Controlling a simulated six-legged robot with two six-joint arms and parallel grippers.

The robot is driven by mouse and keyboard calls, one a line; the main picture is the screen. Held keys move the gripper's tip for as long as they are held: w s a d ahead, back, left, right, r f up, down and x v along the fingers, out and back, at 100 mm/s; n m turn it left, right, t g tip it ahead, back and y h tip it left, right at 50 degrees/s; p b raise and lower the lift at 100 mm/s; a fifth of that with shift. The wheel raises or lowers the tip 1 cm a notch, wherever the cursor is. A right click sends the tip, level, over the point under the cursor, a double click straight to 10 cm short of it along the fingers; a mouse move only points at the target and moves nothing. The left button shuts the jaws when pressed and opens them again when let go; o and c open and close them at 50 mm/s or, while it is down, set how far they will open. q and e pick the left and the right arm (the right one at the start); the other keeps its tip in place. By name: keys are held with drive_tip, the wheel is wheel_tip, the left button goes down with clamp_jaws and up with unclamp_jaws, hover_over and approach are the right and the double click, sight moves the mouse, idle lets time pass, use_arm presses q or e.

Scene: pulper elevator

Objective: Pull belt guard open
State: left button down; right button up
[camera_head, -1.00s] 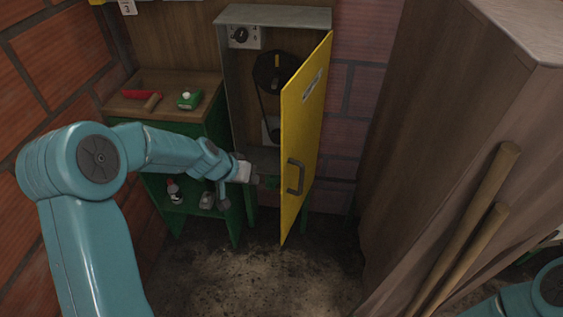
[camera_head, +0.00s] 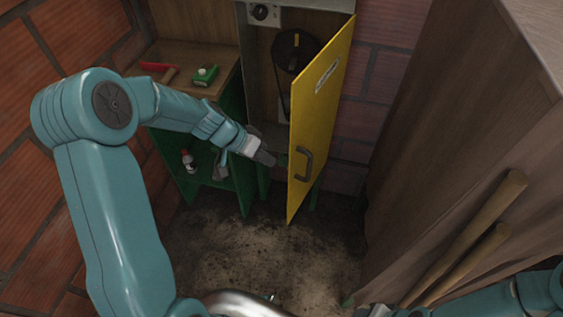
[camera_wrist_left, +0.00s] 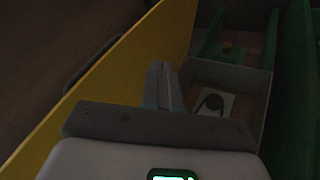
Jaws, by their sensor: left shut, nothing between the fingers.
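The belt guard (camera_head: 322,110) is a tall yellow door panel on the grey cabinet (camera_head: 258,50). It stands partly open, with a dark handle (camera_head: 305,163) low on its outer face. My left gripper (camera_head: 268,158) is shut and empty, on the inner side of the guard near its free edge. I cannot tell whether it touches. In the left wrist view the shut fingers (camera_wrist_left: 163,85) are beside the yellow guard (camera_wrist_left: 120,75), which fills the left. My right arm enters at the bottom right of the head view. Its gripper (camera_head: 378,311) is cut off by the frame edge.
A green-sided bench (camera_head: 230,130) on the left carries a red-headed tool (camera_head: 160,70) and a green box (camera_head: 206,75). A bottle (camera_head: 188,161) stands on its lower shelf. The middle floor is clear.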

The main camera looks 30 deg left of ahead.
use_arm(q)
drive_tip(key=d, duration=0.3)
drive_tip(key=d+p, duration=0.1)
drive_tip(key=shift+w+d+f, duration=0.1)
drive_tip(key=shift+d+f, duration=0.1)
drive_tip(key=shift+f, duration=0.05)
drive_tip(key=shift+d, duration=0.1)
drive_tip(key=shift+n+t+y, duration=0.3)
drive_tip(key=shift+n+t, duration=0.1)
drive_tip(key=shift+n, duration=0.3)
drive_tip(key=d+b, duration=0.2)
drive_tip(key=d, duration=0.1)
drive_tip(key=d+b, duration=0.2)
drive_tip(key=shift+d+f, duration=0.2)
drive_tip(key=shift+f, duration=0.15)
drive_tip(key=w+d, duration=0.1)
drive_tip(key=d, duration=0.6)
drive_tip(key=shift+d+r, duration=0.35)
drive_tip(key=shift+r, duration=0.05)
drive_tip(key=shift+w+a, duration=0.1)
